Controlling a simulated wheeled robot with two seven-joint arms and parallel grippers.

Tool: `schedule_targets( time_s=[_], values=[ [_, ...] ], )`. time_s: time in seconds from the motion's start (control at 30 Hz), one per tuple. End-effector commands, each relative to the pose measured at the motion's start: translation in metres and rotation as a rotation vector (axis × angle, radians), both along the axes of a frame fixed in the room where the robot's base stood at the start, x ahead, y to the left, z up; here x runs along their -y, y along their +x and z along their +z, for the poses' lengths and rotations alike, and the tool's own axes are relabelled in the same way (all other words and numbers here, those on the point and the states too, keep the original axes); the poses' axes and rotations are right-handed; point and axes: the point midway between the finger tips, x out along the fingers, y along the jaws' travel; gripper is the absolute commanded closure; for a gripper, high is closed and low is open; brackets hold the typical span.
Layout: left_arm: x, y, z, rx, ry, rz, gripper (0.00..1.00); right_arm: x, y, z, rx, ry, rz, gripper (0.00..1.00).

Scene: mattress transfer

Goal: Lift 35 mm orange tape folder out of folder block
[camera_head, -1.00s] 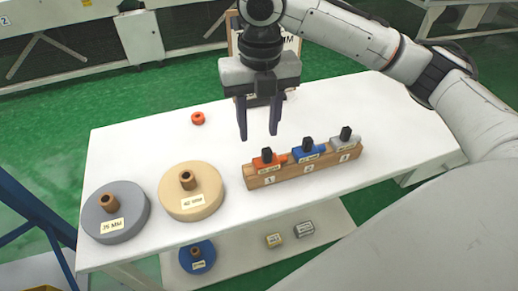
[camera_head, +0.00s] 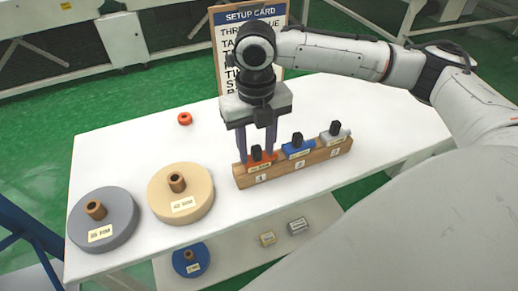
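The orange tape folder (camera_head: 258,163) sits in slot 1, at the left end of the wooden folder block (camera_head: 295,168) on the white table. It has a black knob on top and a small label that is too blurred to read. My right gripper (camera_head: 256,150) is right over the orange folder, pointing down. Its two dark fingers are apart, one on each side of the black knob. I cannot tell if they touch it. A blue folder (camera_head: 298,148) is in slot 2 and a grey folder (camera_head: 334,135) is in slot 3. My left gripper is not in view.
A grey roll (camera_head: 103,220) and a tan roll (camera_head: 181,193) lie on the table's left part. A small orange ring (camera_head: 185,118) lies farther back. A setup card (camera_head: 222,45) stands behind my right gripper. A lower shelf holds a blue roll (camera_head: 191,260) and two small blocks.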

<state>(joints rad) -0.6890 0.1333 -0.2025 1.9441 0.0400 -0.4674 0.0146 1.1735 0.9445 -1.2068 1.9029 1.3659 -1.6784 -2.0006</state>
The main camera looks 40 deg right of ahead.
Motion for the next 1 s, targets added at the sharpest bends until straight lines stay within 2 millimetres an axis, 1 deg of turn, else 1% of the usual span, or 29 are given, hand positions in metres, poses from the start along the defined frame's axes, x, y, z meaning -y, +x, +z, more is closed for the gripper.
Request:
schedule_targets(
  time_s=[0.23, 0.47, 0.8, 0.87, 0.97, 1.0],
  values=[
    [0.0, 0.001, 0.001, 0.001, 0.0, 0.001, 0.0, 0.0, 0.0, -0.002, 0.001, 0.0, 0.0, 0.61],
    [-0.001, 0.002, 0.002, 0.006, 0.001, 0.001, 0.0, 0.0, 0.0, -0.002, 0.001, 0.0, 0.0, 1.0],
    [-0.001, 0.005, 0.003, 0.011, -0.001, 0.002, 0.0, 0.0, 0.001, 0.002, 0.003, 0.0, 0.0, 1.0],
    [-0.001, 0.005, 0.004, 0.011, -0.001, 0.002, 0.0, 0.0, 0.001, 0.007, 0.004, 0.001, 0.0, 1.0],
    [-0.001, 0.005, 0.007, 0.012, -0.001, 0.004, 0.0, 0.0, 0.002, 0.023, 0.007, 0.002, 0.0, 1.0],
    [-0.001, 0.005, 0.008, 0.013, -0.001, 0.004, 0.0, -0.001, 0.002, 0.032, 0.007, 0.002, 0.001, 1.0]
  ],
)
